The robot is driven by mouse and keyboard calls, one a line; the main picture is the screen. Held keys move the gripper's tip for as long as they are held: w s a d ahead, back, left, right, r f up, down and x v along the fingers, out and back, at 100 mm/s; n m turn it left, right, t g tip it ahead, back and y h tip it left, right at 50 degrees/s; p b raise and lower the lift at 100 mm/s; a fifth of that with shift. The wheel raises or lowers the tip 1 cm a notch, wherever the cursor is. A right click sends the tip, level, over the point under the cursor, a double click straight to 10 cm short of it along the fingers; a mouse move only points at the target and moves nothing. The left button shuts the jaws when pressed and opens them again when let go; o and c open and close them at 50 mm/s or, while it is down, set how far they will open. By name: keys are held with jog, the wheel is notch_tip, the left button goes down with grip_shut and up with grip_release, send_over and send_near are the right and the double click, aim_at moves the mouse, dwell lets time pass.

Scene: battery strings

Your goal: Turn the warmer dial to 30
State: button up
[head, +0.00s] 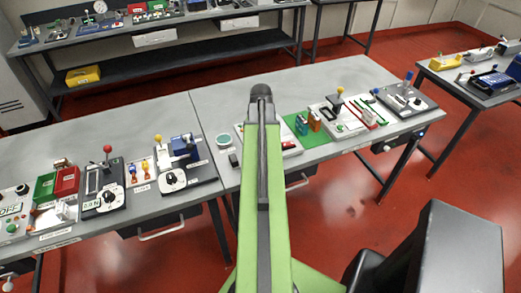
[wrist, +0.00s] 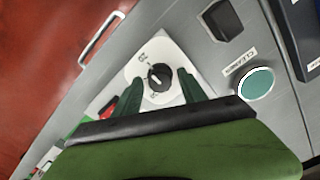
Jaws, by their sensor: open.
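A black round dial (wrist: 159,77) sits on a white plate (wrist: 178,54) in the wrist view. Small number marks stand around it, too small to read surely. A light mark shows on the dial's face; I cannot tell its exact setting. My gripper (wrist: 161,82) is open, with one dark green finger on each side of the dial. I cannot tell whether the fingers touch it. In the head view my arm hides the dial and my gripper; part of a white unit (head: 290,146) shows just right of the arm.
A teal disc (wrist: 255,83) with a label beside it and a dark block (wrist: 222,20) lie near the plate. A red part (wrist: 107,107) is left of the fingers. In the head view, a green mat (head: 297,122) and other units stand to the right on the grey table (head: 335,78).

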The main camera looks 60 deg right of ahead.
jog(key=shift+c, duration=0.3)
grip_shut()
jog(key=n, duration=0.4)
jog(key=shift+n, duration=0.3)
jog(key=shift+w+n, duration=0.1)
jog(key=shift+n, duration=0.5)
jog(key=n, duration=0.4)
jog(key=shift+n, duration=0.9)
